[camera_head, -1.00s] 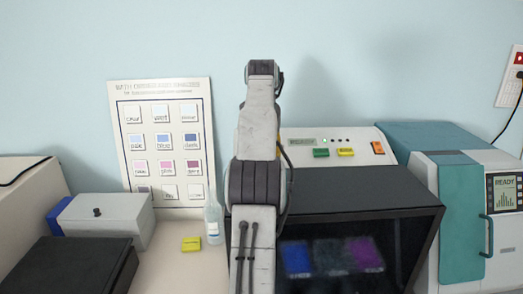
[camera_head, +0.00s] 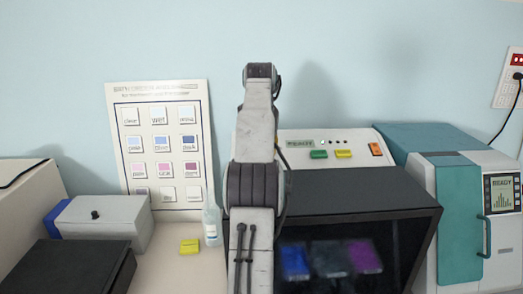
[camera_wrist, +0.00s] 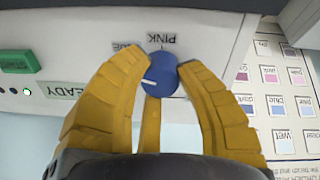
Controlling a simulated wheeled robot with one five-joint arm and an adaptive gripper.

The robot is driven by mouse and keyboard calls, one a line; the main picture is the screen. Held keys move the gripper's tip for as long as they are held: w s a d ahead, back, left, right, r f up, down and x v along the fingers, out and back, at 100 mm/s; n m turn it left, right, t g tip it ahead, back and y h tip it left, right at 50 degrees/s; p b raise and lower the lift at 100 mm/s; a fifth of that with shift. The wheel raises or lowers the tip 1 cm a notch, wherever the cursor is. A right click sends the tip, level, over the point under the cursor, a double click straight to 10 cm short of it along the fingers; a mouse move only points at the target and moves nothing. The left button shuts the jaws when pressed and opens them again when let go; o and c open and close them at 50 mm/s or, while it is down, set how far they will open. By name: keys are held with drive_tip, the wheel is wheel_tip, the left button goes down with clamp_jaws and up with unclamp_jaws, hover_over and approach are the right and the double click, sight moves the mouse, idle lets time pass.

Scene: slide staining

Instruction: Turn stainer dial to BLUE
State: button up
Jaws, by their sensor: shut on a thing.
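The stainer dial (camera_wrist: 162,73) is a round blue knob on the stainer's pale panel (camera_wrist: 200,30). An upside-down PINK label (camera_wrist: 162,39) sits just above the dial. Another label ending in "UE" (camera_wrist: 126,47) is partly covered by a finger. My gripper (camera_wrist: 164,67) is shut on the dial, with one yellow finger on each side. In the head view my arm hides the dial and gripper, while the stainer's panel (camera_head: 297,136) shows behind.
The panel carries a green button (camera_head: 318,155), a yellow button (camera_head: 343,154), an orange switch (camera_head: 376,149) and a READY display (camera_head: 300,143). A colour chart (camera_head: 130,95) and a bottle (camera_head: 211,222) stand left of my arm. A teal machine (camera_head: 452,210) stands right.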

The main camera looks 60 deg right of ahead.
drive_tip(key=shift+f, duration=0.2)
drive_tip(key=shift+c, duration=0.4)
drive_tip(key=shift+a+f+m, duration=0.1)
drive_tip(key=shift+m, duration=1.2)
clamp_jaws()
drive_tip(key=o, duration=1.2)
unclamp_jaws()
drive_tip(key=shift+r, duration=0.25)
drive_tip(key=shift+s+a+r, duration=0.1)
drive_tip(key=shift+a+r, duration=0.05)
drive_tip(key=shift+r, duration=0.4)
drive_tip(key=shift+v, duration=0.85)
drive_tip(key=shift+s+a, duration=0.15)
drive_tip(key=shift+a, duration=0.1)
